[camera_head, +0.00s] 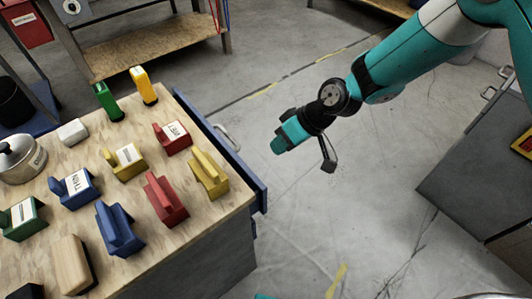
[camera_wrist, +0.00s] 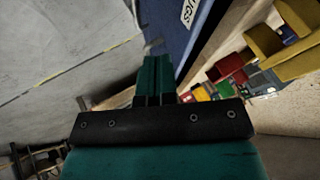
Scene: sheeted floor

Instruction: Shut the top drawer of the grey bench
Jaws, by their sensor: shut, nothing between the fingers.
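The grey bench (camera_head: 205,262) has a wooden top and stands at the left of the head view. Its blue top drawer front (camera_head: 262,196) runs along the right side, with a pale handle (camera_head: 229,137). The front seems to stand out a little from the bench edge; how far is hard to tell. My gripper (camera_head: 284,142) is shut and empty, to the right of the drawer front and apart from it. In the wrist view my shut fingers (camera_wrist: 155,75) point toward the blue drawer front (camera_wrist: 208,32), which carries a white label.
Several coloured blocks and a metal pot (camera_head: 20,160) sit on the bench top. A grey cabinet (camera_head: 470,170) stands at the right. A wooden-shelved table (camera_head: 145,52) is at the back. The floor between bench and cabinet is clear.

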